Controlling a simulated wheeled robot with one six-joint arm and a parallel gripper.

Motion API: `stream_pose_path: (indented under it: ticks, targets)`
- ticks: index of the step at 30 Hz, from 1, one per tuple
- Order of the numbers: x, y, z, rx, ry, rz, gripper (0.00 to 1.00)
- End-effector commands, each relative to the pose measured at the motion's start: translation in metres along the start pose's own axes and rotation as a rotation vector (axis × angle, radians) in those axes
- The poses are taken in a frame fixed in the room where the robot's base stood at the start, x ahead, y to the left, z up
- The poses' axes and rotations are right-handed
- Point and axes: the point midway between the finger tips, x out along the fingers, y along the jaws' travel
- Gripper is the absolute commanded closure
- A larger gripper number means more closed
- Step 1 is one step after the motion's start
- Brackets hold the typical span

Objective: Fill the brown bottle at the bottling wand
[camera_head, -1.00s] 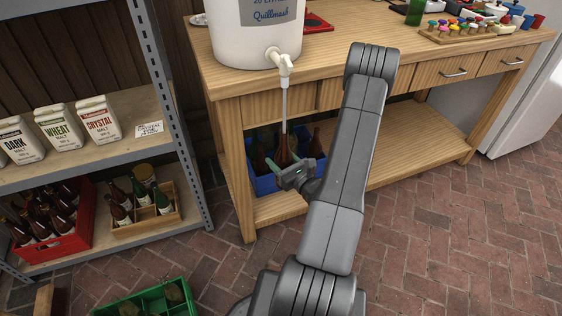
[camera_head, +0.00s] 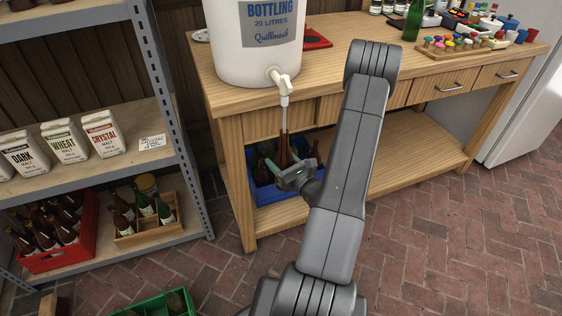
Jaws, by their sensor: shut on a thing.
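The white bottling wand (camera_head: 285,114) hangs from the tap (camera_head: 283,82) of a white bottling bucket (camera_head: 255,50) on the workbench. A brown bottle (camera_head: 284,147) stands upright directly under the wand, its neck in line with it. The wand's lower end meets the bottle's mouth and appears to run into it; how deep, I cannot tell. My gripper (camera_head: 287,172) is shut on this bottle in front of the bench. The bottle's lower part is hidden behind the gripper, and its fill level cannot be seen.
A blue crate (camera_head: 268,192) with bottles sits on the bench's lower shelf, just behind my gripper. Left are a shelf with malt bags (camera_head: 62,141), a red crate (camera_head: 62,258) and a wooden crate (camera_head: 150,232). A green crate (camera_head: 150,308) is on the brick floor.

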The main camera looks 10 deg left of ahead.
Motion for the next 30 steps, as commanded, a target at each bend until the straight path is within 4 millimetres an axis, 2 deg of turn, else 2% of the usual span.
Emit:
stream_pose_path:
  ticks: [30]
  targets:
    - [0.000,0.000,0.010,0.000,-0.001,0.000,0.76]
